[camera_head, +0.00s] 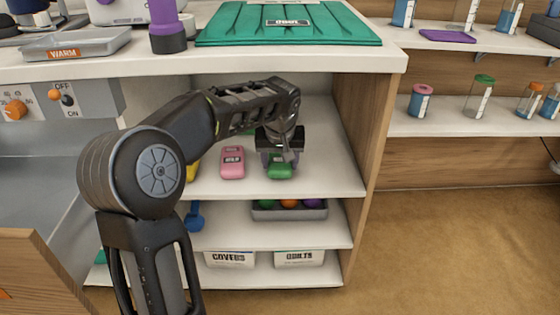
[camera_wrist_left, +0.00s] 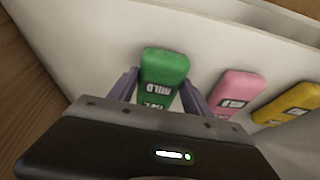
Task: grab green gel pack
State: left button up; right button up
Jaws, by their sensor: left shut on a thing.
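The green gel pack (camera_head: 280,171) lies at the upper shelf level of the open cabinet, under my left gripper (camera_head: 279,160). In the left wrist view the green gel pack (camera_wrist_left: 161,78) sits between the two purple-grey fingers of my left gripper (camera_wrist_left: 160,88), which is shut on it. The pack's lettering partly shows; its near end is hidden by the gripper body. I cannot tell whether the pack touches the shelf (camera_head: 325,180). My right gripper is not in view.
A pink pack (camera_head: 232,162) lies left of the green one, and a yellow pack (camera_wrist_left: 290,103) lies beyond it. The wooden cabinet side (camera_head: 362,130) stands close on the right. The countertop (camera_head: 300,58) overhangs above. A grey tray with coloured balls (camera_head: 290,214) stands on the shelf below.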

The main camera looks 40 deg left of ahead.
pick_arm(q)
jog(key=s+d+b, duration=0.1)
jog(key=s+d, duration=0.1)
jog(key=s, duration=0.1)
jog(key=s+d+b, duration=0.2)
jog(key=s, duration=0.1)
jog(key=s+d+b, duration=0.2)
jog(key=shift+s+d+f, duration=0.1)
jog(key=shift+s, duration=0.3)
jog(key=s+d, duration=1.2)
jog(key=s, duration=0.5)
jog(key=shift+s, duration=0.2)
jog(key=shift+d, duration=0.1)
